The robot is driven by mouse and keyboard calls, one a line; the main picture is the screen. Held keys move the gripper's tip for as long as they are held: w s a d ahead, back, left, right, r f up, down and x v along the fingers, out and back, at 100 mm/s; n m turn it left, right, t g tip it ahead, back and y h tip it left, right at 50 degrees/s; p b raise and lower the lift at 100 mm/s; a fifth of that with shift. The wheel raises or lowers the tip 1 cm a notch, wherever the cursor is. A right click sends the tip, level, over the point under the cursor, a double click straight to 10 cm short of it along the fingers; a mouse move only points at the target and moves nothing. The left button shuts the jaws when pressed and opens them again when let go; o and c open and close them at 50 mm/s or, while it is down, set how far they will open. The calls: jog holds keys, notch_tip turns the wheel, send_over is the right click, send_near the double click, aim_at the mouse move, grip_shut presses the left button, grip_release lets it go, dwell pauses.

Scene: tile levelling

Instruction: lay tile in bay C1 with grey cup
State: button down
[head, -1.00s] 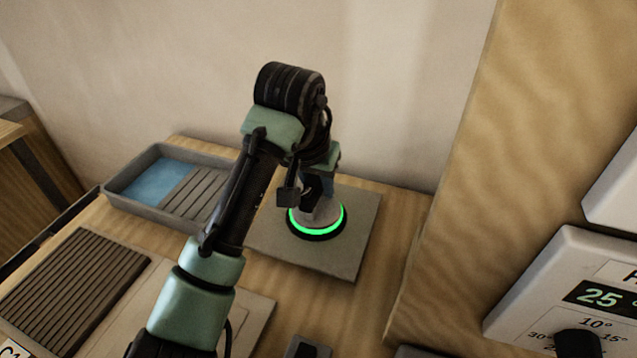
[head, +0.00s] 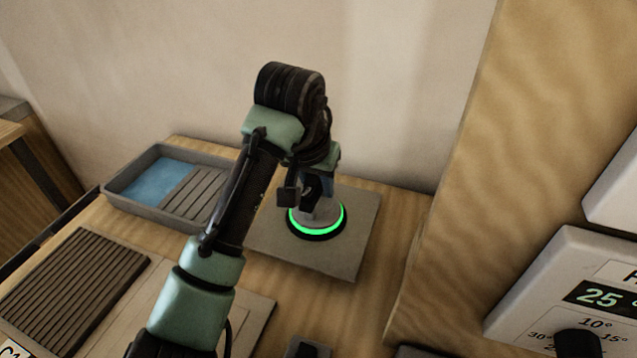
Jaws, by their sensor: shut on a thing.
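The grey cup (head: 320,213), a round suction cup with a glowing green ring and a dark rim, sits upright on a flat grey tile (head: 350,259). My gripper (head: 318,200) is above the cup and shut on its grey top; the arm hides part of the grip. The tile lies on the wooden bench. A ribbed dark bed (head: 75,285) is at the lower left, with a partly cut-off label reading about "C1" (head: 12,349) at its front.
A grey tray (head: 125,204) with blue water and a slatted rack stands at the back left. A wooden panel (head: 500,150) rises close on the right, with a white unit (head: 560,290) showing "25". A wall is behind.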

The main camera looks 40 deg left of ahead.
jog(key=shift+r, duration=0.25)
jog(key=shift+r+p, duration=4.95)
jog(key=shift+p, duration=0.3)
jog(key=shift+a, duration=0.15)
jog(key=s+a+p, duration=0.2)
jog(key=s+a, duration=1)
jog(key=s, duration=0.5)
jog(key=s+a+p, duration=0.2)
jog(key=s+a, duration=1)
jog(key=s, duration=0.5)
jog(key=shift+s+p, duration=0.15)
jog(key=shift+p, duration=0.25)
jog(key=shift+f, duration=0.35)
jog(key=shift+f+b, duration=0.9)
jog(key=shift+f, duration=0.95)
